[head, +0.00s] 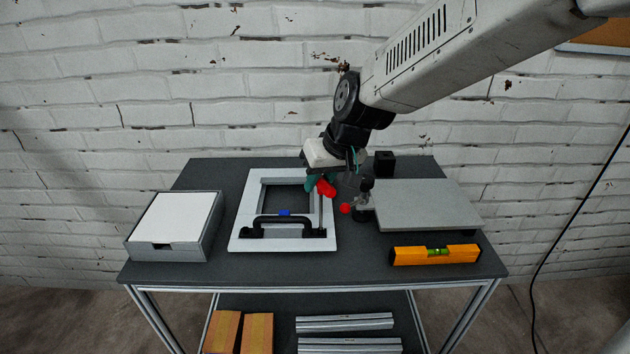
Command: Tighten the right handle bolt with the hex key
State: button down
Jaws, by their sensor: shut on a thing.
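A light grey square frame (244,205) lies on the dark table. A black handle (284,220) runs along its near side, with a black foot at each end. The right foot (317,233) carries the right handle bolt, which is too small to make out. My gripper (321,184) is above the frame's right side, shut on the red grip of the hex key (326,188). The key's thin shaft points down toward the handle's right foot. I cannot tell whether its tip sits in the bolt.
A grey box with a white top (174,217) stands left. A red ball (345,209) and a black device (365,205) are close right of the frame. A grey plate (430,205), an orange level (435,254) and a small black block (384,162) are further right.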

jog(key=shift+r, duration=2.45)
